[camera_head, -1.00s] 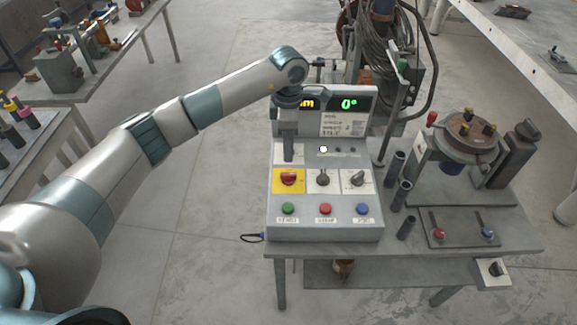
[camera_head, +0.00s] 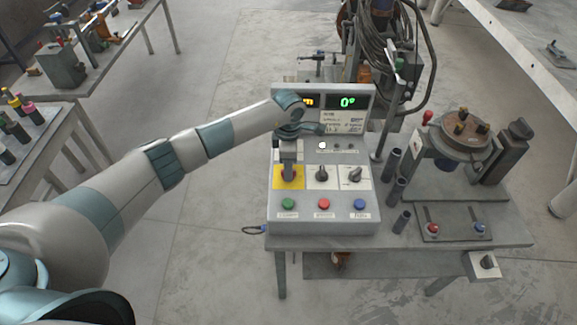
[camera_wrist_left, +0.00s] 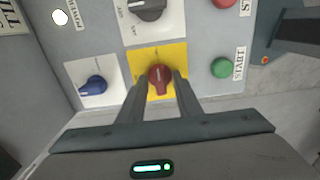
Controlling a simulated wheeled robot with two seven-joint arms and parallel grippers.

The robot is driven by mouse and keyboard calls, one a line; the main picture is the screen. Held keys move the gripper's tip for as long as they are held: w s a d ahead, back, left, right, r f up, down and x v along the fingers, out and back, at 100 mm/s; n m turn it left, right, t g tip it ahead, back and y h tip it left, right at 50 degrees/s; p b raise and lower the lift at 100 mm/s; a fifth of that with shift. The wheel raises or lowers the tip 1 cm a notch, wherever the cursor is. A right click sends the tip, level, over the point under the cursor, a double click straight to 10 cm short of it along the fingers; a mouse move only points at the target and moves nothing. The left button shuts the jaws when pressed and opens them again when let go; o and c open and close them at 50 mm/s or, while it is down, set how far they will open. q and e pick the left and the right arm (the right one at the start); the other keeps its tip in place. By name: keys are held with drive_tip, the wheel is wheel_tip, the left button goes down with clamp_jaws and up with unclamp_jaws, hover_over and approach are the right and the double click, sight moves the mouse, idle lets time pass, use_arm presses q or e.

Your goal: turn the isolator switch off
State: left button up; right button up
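The isolator switch is a red knob (camera_wrist_left: 160,78) on a yellow plate (camera_wrist_left: 172,56), at the left of the control box. In the head view the yellow plate (camera_head: 279,184) shows, but my gripper hides most of the red knob. My left gripper (camera_head: 289,176) points down over it. In the left wrist view its two fingers (camera_wrist_left: 160,84) stand on either side of the red knob. They are apart, with narrow gaps to the knob, so the gripper looks open; contact cannot be made out. My right gripper is not in view.
A black selector (camera_head: 322,174) and another knob (camera_head: 355,174) sit right of the switch. A blue knob (camera_wrist_left: 93,86) is close behind it. Green (camera_head: 289,204), red (camera_head: 323,204) and blue (camera_head: 360,204) buttons lie in front. The display (camera_head: 347,101) stands behind.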

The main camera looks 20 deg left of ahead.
use_arm(q)
clamp_jaws()
